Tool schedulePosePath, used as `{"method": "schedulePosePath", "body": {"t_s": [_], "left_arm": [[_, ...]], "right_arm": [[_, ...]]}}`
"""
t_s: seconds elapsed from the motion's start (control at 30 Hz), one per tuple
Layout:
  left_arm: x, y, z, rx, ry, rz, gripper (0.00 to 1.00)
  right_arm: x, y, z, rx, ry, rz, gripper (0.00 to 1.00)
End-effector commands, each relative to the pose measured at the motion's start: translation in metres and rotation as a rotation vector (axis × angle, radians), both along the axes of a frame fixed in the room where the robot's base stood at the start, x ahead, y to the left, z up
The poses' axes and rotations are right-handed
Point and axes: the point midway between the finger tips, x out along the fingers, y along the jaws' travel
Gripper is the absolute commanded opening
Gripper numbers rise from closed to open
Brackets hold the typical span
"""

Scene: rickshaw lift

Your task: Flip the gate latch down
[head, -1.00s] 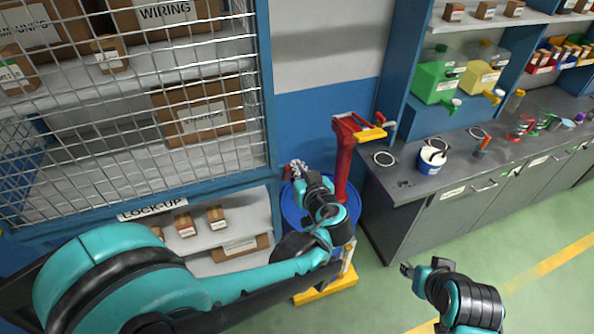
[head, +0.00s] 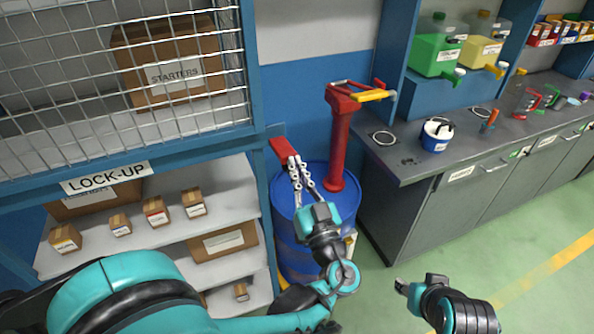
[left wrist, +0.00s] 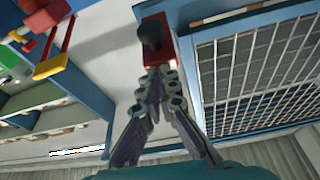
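The gate latch appears as a red piece (head: 282,149) on the blue post at the cage's right edge. In the left wrist view it is a red plate (left wrist: 158,53) with a black knob (left wrist: 152,32) on it. My left gripper (head: 297,159) points up at the latch from below, its fingertips at the lower right end of the red piece. In the left wrist view its fingertips (left wrist: 161,72) come together just below the knob, with nothing visible between them. Whether they touch the plate is unclear. My right gripper (head: 400,286) is low at the right, away from the latch.
The blue wire-mesh cage with a LOCK-UP sign (head: 105,178) and boxed shelves stands at left. A blue drum (head: 285,240) with a red pump (head: 338,140) is just beside the left gripper. A grey workbench (head: 425,165) runs along the right. Green floor is open at lower right.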

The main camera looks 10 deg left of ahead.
Motion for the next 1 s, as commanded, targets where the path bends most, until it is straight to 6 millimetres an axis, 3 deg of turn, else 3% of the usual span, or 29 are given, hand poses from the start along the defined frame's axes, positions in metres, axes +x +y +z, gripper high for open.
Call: {"method": "schedulePosePath", "body": {"t_s": [0.03, 0.4, 1.0], "left_arm": [[0.001, 0.004, -0.011, -0.007, 0.004, 0.011, 0.00], [0.004, 0.005, -0.039, -0.006, 0.004, 0.009, 0.00], [0.007, 0.005, -0.047, -0.004, 0.005, 0.004, 0.00]], "right_arm": [[0.000, 0.000, -0.010, 0.000, 0.000, 0.000, 0.40], [0.000, 0.000, -0.036, 0.000, 0.000, 0.000, 0.40], [0.000, 0.000, -0.043, 0.000, 0.000, 0.000, 0.40]]}}
